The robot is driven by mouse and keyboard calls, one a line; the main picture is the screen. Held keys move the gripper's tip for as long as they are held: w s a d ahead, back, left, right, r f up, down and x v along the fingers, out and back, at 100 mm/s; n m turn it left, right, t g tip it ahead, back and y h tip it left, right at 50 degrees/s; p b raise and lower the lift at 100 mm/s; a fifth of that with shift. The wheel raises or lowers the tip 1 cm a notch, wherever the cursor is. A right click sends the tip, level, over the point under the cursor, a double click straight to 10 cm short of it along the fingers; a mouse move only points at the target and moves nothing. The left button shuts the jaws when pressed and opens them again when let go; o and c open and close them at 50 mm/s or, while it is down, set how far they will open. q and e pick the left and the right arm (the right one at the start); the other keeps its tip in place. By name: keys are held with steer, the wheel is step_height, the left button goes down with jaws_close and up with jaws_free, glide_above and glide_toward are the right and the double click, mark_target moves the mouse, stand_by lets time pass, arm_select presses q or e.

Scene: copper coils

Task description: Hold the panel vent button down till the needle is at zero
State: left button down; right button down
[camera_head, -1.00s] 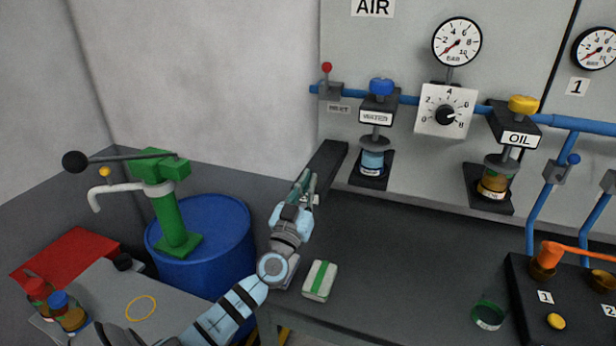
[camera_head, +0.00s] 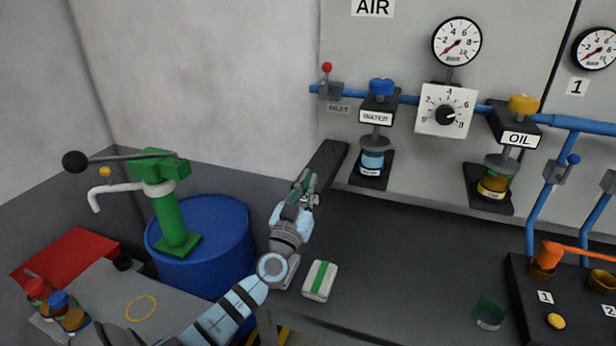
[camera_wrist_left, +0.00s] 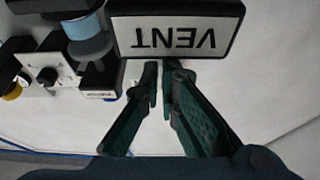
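My left gripper (camera_head: 306,186) is at the left end of the bench's back, by the dark strip (camera_head: 328,165) below the air panel. In the left wrist view its fingers (camera_wrist_left: 161,68) are drawn together with a thin gap at the tips and nothing visibly held. A VENT label (camera_wrist_left: 180,37) appears upside down just beyond the fingertips. I cannot make out the vent button or whether the fingertips touch it. The panel gauge (camera_head: 457,42) has a red needle pointing lower left, near the low end of its scale. My right gripper is not in view.
The WATER unit (camera_head: 375,117), regulator knob (camera_head: 446,115) and OIL unit (camera_head: 517,139) line the panel. A green-and-white block (camera_head: 320,281) lies on the bench (camera_head: 420,260) near my left arm. A blue drum (camera_head: 203,240) with a green pump (camera_head: 174,215) stands left.

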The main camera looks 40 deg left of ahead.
arm_select(q)
steer(key=shift+f, duration=0.5)
step_height(320, 180, up, 5)
steer(key=p, duration=0.4)
steer(key=shift+w, duration=0.15)
steer(key=b+v, duration=0.4)
steer(key=v, duration=0.6)
steer(key=shift+s, duration=0.2)
